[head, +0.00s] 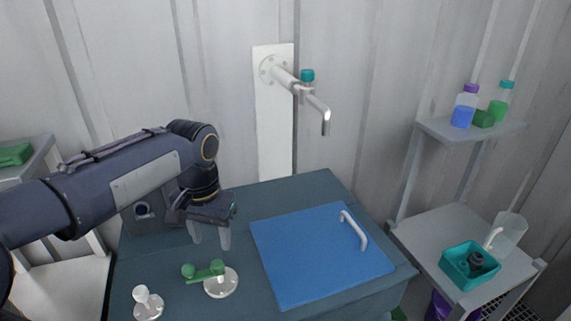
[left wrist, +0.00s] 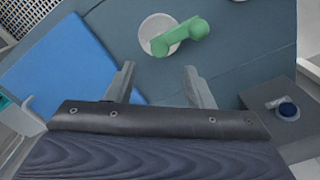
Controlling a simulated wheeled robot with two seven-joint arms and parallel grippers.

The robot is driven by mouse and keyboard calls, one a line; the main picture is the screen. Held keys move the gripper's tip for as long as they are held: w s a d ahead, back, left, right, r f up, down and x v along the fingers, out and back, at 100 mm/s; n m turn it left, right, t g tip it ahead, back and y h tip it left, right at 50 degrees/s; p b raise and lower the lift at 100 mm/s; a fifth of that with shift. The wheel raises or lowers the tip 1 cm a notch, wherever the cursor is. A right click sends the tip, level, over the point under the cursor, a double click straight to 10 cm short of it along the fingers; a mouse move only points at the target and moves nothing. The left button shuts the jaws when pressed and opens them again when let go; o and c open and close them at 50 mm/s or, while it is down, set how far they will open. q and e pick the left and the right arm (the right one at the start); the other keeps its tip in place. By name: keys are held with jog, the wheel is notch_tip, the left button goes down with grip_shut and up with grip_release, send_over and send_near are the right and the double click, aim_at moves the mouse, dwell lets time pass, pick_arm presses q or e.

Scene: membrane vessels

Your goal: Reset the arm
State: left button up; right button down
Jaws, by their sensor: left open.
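My left arm comes in from the left of the head view, and its gripper (head: 211,236) hangs over the dark teal cabinet top. The gripper is open and empty, with its two grey fingers apart. In the left wrist view the open fingers (left wrist: 158,85) show with bare cabinet top between them. A green handle on a white round base (head: 222,283) stands just in front of the gripper, apart from it. It also shows in the left wrist view, where the green handle (left wrist: 182,38) lies beyond the fingertips. My right gripper is not in view.
A blue lid with a white handle (head: 320,255) lies on the cabinet, right of the gripper. A white knob (head: 148,303) stands at front left. A wall tap (head: 310,95) juts out behind. At right are a shelf with bottles (head: 466,106) and a table with a teal bin (head: 470,266).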

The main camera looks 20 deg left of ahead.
pick_arm(q)
jog(key=shift+s, duration=0.1)
jog(key=s+d+f+t+h, duration=0.2)
jog(key=s+d+f, duration=0.1)
jog(key=s, duration=0.3)
jog(key=s+d+f+t+h, duration=0.1)
jog(key=s+d+f+t, duration=0.2)
jog(key=s+d, duration=0.3)
jog(key=shift+s+n+t+h, duration=0.3)
jog(key=shift+s+h, duration=0.1)
